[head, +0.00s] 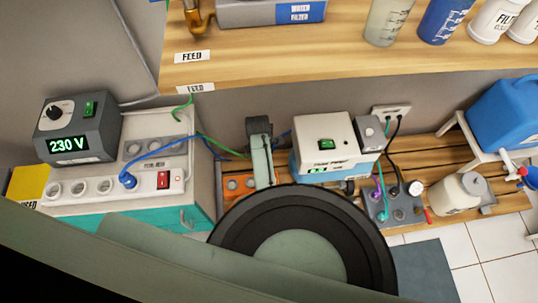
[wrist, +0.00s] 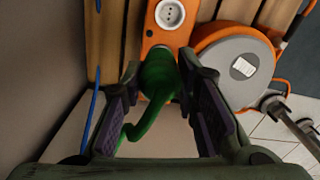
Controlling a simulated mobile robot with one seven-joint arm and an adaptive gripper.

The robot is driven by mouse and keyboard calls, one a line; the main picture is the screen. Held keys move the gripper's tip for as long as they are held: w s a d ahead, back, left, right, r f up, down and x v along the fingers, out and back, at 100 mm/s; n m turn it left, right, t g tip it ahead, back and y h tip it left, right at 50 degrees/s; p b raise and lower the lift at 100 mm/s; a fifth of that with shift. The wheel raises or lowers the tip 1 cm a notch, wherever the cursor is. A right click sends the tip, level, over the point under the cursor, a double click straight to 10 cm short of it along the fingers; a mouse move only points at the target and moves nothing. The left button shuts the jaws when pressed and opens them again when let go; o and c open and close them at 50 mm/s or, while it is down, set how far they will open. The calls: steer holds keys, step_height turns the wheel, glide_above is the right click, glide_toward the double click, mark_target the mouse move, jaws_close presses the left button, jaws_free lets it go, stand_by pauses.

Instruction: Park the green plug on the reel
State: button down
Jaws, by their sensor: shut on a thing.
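The green plug (wrist: 158,76) is between the fingertips of my gripper (wrist: 160,68) in the wrist view, and my gripper is shut on it. Its green cable (wrist: 134,131) curls back toward the wrist. The orange reel shows behind it, with a socket panel (wrist: 160,40) and a round drum with a grey disc (wrist: 243,67) to the right. One white socket (wrist: 170,14) is visible just above the plug. The plug covers the panel below it, and I cannot tell whether it touches. In the head view my arm mostly hides the reel (head: 238,186).
A wooden shelf (head: 300,65) overhangs the area. The 230 V unit (head: 75,130) and a socket strip with a blue plug (head: 127,180) stand left. A white and blue box (head: 325,145) stands right of the reel. A blue cable (wrist: 92,120) runs left of the gripper.

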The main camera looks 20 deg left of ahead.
steer(key=s+a+f+b, duration=0.1)
steer(key=f, duration=0.2)
steer(key=a+f+b, duration=0.1)
steer(key=f+b, duration=0.1)
steer(key=f, duration=0.2)
steer(key=s+a+f+b, duration=0.1)
steer(key=f, duration=0.3)
steer(key=shift+s+a+f, duration=0.25)
steer(key=shift+s+a, duration=0.05)
steer(key=shift+a, duration=0.1)
steer(key=shift+f+b, duration=0.7)
steer(key=shift+f, duration=0.25)
stand_by(0.7)
steer(key=c, duration=1.2)
jaws_free()
steer(key=shift+r, duration=0.1)
